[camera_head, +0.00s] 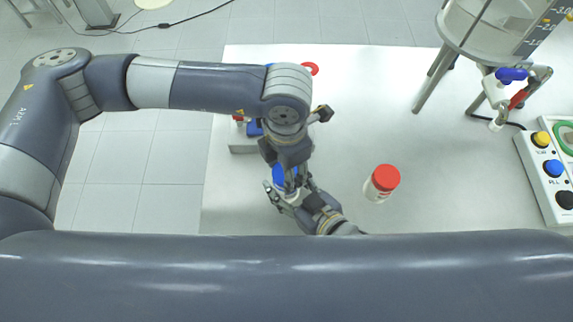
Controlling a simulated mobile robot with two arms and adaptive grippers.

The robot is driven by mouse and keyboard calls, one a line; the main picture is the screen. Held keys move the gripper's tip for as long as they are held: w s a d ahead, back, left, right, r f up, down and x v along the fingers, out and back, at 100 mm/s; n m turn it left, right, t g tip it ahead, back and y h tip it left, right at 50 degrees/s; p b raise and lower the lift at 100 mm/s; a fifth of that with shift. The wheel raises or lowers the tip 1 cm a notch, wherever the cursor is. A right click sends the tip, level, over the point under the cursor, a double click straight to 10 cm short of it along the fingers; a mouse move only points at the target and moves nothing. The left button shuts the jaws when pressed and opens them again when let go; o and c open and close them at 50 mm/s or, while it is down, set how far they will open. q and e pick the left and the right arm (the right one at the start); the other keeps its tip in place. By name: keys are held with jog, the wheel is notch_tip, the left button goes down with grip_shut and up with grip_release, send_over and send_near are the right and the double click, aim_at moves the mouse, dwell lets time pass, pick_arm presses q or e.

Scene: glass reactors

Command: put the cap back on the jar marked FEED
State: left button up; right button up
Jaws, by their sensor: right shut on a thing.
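A blue cap or lid (281,174) shows between my two grippers, over what looks like a pale jar that is mostly hidden. My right gripper (291,196) comes in from the lower right with its fingers around this jar and is shut on it. My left gripper (288,178) points down from above, right at the blue piece. Its fingertips overlap the blue, and I cannot tell whether they grip it. A white jar with a red cap (385,178) stands upright on the table to the right. No FEED marking is readable.
The white table (350,110) is clear around the red-capped jar. A grey block with blue and red parts (243,143) sits partly behind my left arm. A red ring-like piece (311,69) lies behind it. A glass reactor on legs (485,35) and a button box (545,165) stand right.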

pick_arm(q)
jog(key=shift+f, duration=0.55)
